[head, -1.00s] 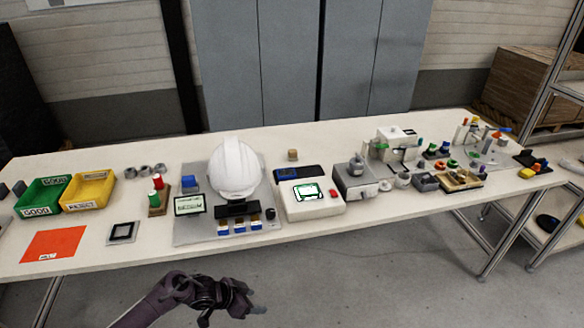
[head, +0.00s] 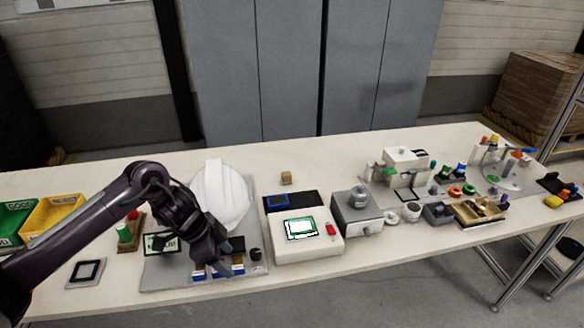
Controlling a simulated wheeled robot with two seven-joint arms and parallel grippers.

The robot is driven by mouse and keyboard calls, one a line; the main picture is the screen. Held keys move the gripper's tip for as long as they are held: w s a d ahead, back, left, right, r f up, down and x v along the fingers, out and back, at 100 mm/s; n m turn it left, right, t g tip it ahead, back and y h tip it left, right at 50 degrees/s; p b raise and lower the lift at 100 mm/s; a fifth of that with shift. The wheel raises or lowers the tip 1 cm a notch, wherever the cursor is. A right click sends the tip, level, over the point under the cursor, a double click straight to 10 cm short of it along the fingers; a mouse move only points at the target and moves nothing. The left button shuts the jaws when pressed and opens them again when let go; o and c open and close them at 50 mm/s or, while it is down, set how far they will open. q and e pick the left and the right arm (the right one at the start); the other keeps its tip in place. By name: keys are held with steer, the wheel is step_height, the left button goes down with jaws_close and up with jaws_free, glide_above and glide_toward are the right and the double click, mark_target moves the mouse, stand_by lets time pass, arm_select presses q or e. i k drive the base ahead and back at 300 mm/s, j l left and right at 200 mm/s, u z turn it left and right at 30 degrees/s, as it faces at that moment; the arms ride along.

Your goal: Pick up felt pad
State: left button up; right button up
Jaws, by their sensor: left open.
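No item can be made out for certain as the felt pad. Small blue-and-white blocks (head: 238,269) sit in a row at the front of a grey plate (head: 165,277), below a white helmet shell (head: 224,196). A dark round item (head: 256,254) stands at the right end of that row. My left gripper (head: 223,262) is over the front of the plate, pointing down near the blocks. It is open, with nothing seen between its fingers. My arm and gripper hide part of the helmet, a labelled display (head: 154,244) and some blocks. My right gripper is not in view.
A white device with a green-edged screen (head: 301,228) stands right of the plate. A dark-framed square (head: 86,272) lies at left, near a yellow bin (head: 62,216) and a green bin (head: 14,222). Fixtures and small parts crowd the table's right side.

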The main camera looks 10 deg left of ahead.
mark_target(286, 179)
steer(key=i, duration=1.4)
